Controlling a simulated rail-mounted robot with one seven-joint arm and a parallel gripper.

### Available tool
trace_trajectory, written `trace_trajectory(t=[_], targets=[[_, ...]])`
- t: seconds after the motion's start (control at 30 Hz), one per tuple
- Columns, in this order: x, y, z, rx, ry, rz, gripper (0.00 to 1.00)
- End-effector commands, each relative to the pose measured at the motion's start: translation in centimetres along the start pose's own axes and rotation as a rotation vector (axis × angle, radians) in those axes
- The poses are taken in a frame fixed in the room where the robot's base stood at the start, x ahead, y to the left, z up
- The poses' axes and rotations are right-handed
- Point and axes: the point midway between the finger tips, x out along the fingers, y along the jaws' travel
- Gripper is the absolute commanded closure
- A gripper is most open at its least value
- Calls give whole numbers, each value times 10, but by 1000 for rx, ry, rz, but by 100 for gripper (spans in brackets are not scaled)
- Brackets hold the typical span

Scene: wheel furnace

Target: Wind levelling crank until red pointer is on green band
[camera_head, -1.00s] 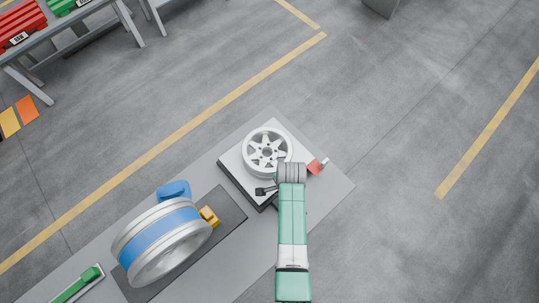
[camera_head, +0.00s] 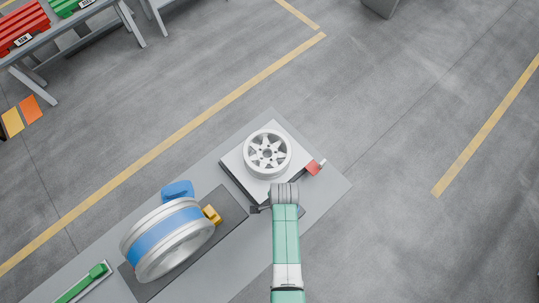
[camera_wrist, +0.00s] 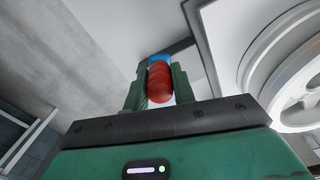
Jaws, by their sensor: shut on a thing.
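My gripper (camera_wrist: 160,88) is shut on a ribbed red handle (camera_wrist: 160,82), which sits between its two green fingers in the wrist view. A blue piece (camera_wrist: 159,60) shows just beyond the handle. In the head view my green arm covers most of the crank, and my gripper is low at the near edge of the white plate (camera_head: 237,171). A silver spoked wheel (camera_head: 267,152) lies flat on that plate. A small red part with a pale tip (camera_head: 314,167) stands at the plate's right corner; I cannot tell whether it is the pointer. No green band is discernible.
A large blue-banded wheel (camera_head: 165,240) stands on a dark base to the left, with a yellow block (camera_head: 212,214) and a blue block (camera_head: 177,190) beside it. A green bar (camera_head: 80,283) lies at lower left. Open floor lies to the right.

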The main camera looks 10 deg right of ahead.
Motion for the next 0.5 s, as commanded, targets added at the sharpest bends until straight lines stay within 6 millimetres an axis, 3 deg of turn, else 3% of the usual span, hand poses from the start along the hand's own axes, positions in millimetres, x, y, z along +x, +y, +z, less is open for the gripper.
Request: trace_trajectory(t=[0.27,0.5], targets=[[0,1,-1,1,1,0,100],[-2,25,-4,3,0,2,100]])
